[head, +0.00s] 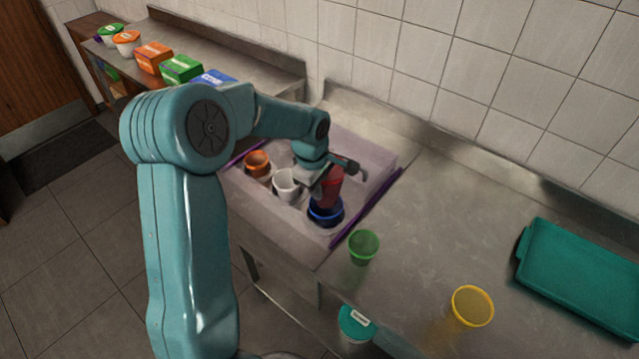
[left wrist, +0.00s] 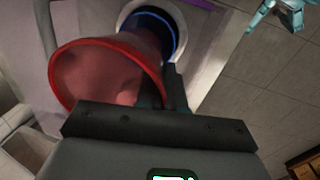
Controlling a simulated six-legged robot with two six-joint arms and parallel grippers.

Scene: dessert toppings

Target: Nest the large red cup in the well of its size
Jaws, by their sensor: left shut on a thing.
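The large red cup (head: 331,187) is in my left gripper (head: 338,172), which is shut on its wall near the rim. In the left wrist view the red cup (left wrist: 108,72) shows its open mouth, and its lower end points towards a blue cup (left wrist: 153,20). In the head view the blue cup (head: 326,214) sits in a well of the pale tray (head: 378,158). The red cup's base overlaps the blue rim in both views. I cannot tell whether it is inside or just above. My right gripper is not seen in the head view.
A white cup (head: 286,184) and an orange cup (head: 257,163) stand in the tray's other wells. A green cup (head: 363,247), a yellow cup (head: 472,306) and a teal tray (head: 583,275) are on the steel counter. A purple strip (head: 368,208) edges the tray.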

